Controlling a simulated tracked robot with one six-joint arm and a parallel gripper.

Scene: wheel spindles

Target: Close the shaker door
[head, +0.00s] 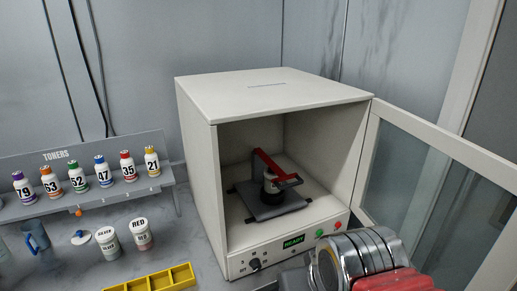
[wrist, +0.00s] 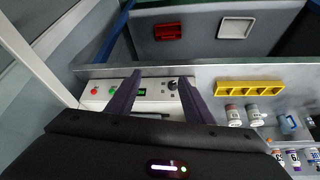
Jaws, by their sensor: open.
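The shaker (head: 205,165) is a white box with its front open on the counter. Its door (head: 440,146), a white frame with a clear pane, stands open to the right. Inside, a can sits on a dark plate under a red clamp bar (head: 268,163). The front panel has a knob, a lit READY display and red and green buttons; this panel also shows in the wrist view (wrist: 148,92). In the wrist view my gripper (wrist: 159,76) is open and empty, its two dark fingers spread in front of the panel. A white bar at left there looks like the door frame (wrist: 36,55).
A toner rack (head: 80,180) with several bottles stands left of the shaker. Silver and red paint cans (head: 138,234), a blue jug (head: 36,238) and a yellow tray (head: 153,281) are on the counter. My arm fills the head view's lower right, before the door's lower part.

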